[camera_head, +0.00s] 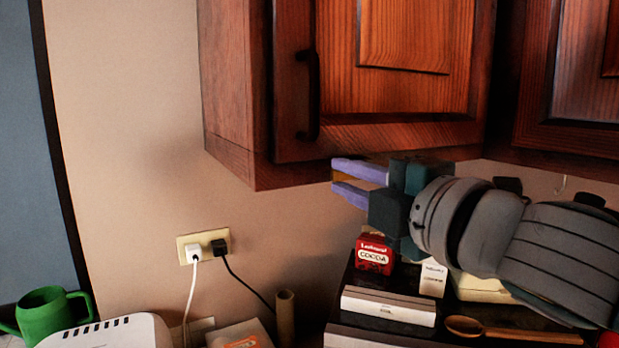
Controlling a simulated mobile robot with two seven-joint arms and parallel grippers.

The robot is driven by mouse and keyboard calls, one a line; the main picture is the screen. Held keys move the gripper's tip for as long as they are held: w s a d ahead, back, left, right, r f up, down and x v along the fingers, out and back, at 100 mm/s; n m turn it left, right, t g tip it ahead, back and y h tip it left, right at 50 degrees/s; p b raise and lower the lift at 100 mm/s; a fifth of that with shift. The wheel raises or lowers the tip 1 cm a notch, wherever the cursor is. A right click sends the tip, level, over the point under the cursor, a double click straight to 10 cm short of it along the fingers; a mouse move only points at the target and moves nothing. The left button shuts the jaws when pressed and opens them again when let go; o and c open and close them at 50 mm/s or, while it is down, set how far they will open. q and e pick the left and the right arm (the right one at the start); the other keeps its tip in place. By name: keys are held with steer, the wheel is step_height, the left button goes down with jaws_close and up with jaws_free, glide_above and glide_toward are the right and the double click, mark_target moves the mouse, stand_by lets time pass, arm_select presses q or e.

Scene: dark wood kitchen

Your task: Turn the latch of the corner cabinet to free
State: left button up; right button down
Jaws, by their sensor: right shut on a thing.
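The corner cabinet (232,110) is dark reddish wood and hangs on the wall. Its door (400,95) has a dark vertical handle (309,94) near the left edge and looks shut. My right gripper (340,179) comes in from the right, just under the cabinet's bottom edge. Its two purple fingers point left and are closed on a small orange-brown piece (372,177), which looks like the latch. The gripper hides most of this piece, so I cannot tell how it is turned. My left gripper is not in view.
Below my right arm are a red cocoa box (374,255), flat boxes (388,305) and a wooden spoon (510,332). A wall outlet (203,246) holds two plugs. A green mug (48,312) and a white appliance (110,333) stand lower left. The wall left of the cabinet is clear.

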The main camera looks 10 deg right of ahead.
steer(key=shift+f, duration=0.1)
steer(key=c, duration=0.8)
jaws_free()
steer(key=b+v, duration=0.4)
steer(key=v, duration=0.6)
